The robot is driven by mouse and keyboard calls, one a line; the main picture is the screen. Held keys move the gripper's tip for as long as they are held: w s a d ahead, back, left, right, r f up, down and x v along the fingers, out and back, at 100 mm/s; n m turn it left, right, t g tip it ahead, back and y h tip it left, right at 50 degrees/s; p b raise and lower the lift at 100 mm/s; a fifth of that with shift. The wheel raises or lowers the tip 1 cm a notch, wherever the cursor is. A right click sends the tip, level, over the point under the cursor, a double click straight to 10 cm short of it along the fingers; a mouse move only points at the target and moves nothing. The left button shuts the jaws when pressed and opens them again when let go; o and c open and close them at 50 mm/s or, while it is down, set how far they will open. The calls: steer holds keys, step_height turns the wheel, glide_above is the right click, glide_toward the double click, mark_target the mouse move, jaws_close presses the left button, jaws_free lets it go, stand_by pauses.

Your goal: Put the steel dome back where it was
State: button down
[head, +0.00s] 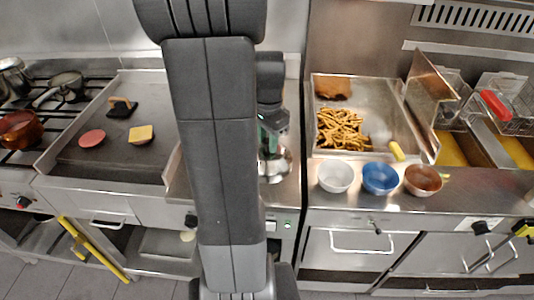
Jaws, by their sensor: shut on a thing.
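The steel dome (276,166) shows just right of my arm, over the steel counter between the griddle and the fries tray. Its left part is hidden behind my arm. My gripper (271,145) points down at the top of the dome and is shut on it; the fingertips are small and partly hidden. I cannot tell whether the dome's rim touches the counter.
The griddle (125,160) at left carries a pink patty (92,138), a cheese-topped piece (141,134) and a black press (122,107). White (336,176), blue (380,179) and brown (423,180) bowls stand close right of the dome, before a fries tray (390,115).

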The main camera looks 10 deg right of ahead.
mark_target(268, 153)
steer(key=shift+f, duration=2.4)
steer(key=shift+f, duration=0.15)
steer(key=c, duration=1.1)
jaws_free()
step_height(268, 153, up, 12)
steer(key=shift+d+r, duration=0.1)
steer(key=shift+r, duration=0.1)
